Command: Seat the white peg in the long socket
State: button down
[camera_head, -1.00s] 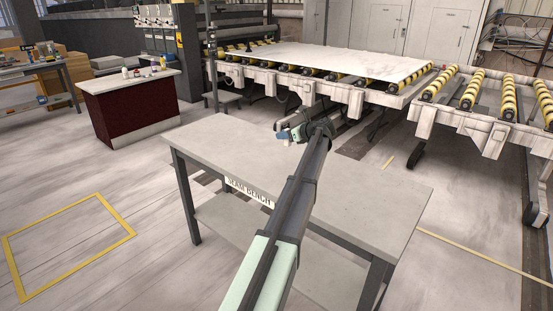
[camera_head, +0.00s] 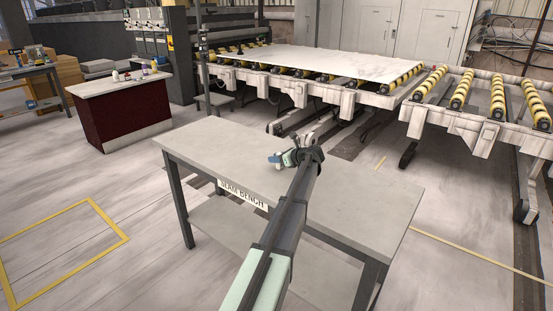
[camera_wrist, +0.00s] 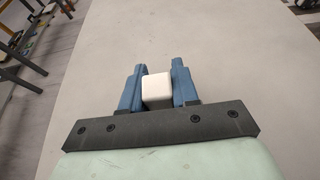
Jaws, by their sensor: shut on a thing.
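My gripper (camera_head: 284,160) is over the grey bench and also shows in the wrist view (camera_wrist: 158,85). Its two blue fingers are shut on the white peg (camera_wrist: 156,88), a pale block with a square end, seen between them. In the head view the peg is too small to make out clearly. The long socket cannot be made out in either view. The wrist view shows only bare bench top around the fingers, and I cannot tell how high the peg is above it.
The grey bench top (camera_head: 365,205) looks bare, with a "SLAM BENCH" label (camera_head: 242,193) on its front edge. Behind it a roller table (camera_head: 300,85) carries a large white slab (camera_head: 330,60). A dark red cabinet (camera_head: 122,112) with small items stands at the left.

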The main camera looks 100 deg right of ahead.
jog(key=c, duration=0.8)
grip_release()
jog(key=shift+c, duration=0.2)
jog(key=shift+r, duration=0.15)
jog(key=v, duration=1.2)
